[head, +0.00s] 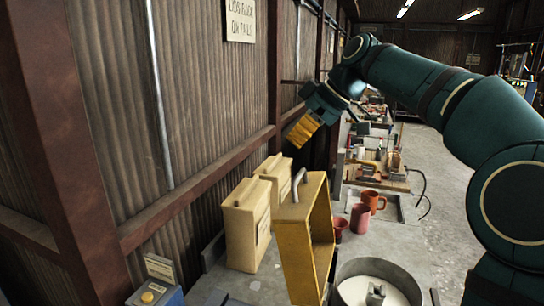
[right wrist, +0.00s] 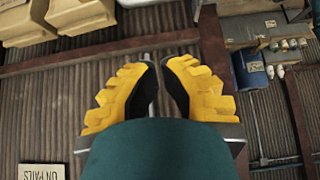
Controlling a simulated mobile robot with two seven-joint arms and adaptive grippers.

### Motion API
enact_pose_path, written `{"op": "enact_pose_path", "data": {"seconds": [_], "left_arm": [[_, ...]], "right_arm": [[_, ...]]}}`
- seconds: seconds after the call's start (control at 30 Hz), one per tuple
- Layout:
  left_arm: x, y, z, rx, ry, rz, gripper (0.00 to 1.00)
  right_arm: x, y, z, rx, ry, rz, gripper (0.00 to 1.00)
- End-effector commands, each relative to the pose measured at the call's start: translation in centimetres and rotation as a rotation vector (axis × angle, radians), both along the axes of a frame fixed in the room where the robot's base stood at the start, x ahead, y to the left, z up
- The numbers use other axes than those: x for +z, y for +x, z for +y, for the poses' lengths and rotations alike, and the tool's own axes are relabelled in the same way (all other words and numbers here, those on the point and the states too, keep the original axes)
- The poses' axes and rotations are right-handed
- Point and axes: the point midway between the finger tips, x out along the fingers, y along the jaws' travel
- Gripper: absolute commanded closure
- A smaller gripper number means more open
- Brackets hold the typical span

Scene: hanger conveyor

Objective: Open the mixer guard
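The mixer guard is a yellow frame (head: 287,241) with a grey metal handle (head: 299,184) at its top. It stands nearly upright in the head view, at the left of a round metal bowl (head: 344,274) with pale contents. The bowl's top shows uncovered. My right gripper (head: 303,130) has yellow fingers and is up near the wall, above the guard and apart from it. In the right wrist view its fingers (right wrist: 160,66) have a narrow empty gap between them. My left gripper is not in view.
Two cream containers (head: 243,226) stand behind the guard, by the corrugated wall (head: 190,110). Red and orange mugs (head: 360,217) stand right of the guard. A blue box with a yellow button (head: 147,297) is at lower left.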

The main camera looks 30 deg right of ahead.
Motion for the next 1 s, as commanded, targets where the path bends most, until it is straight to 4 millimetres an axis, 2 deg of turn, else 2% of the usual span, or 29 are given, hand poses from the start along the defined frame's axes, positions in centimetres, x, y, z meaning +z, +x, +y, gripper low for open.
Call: {"op": "enact_pose_path", "data": {"seconds": [0.1,0.23,0.7,0.8,1.0], "left_arm": [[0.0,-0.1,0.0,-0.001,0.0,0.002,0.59],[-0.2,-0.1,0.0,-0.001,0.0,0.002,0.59],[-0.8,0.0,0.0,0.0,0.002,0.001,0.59],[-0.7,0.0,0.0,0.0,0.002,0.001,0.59],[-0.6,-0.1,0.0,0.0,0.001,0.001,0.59]], "right_arm": [[0.1,-0.1,0.1,0.002,-0.002,-0.003,1.0],[-1.0,0.5,0.6,0.003,-0.002,-0.002,1.0],[-8.2,4.5,4.1,0.003,-0.001,-0.001,1.0],[-7.7,3.0,2.6,-0.004,-0.004,-0.004,1.0],[-7.6,1.6,1.5,0.0,-0.002,-0.003,1.0]]}}
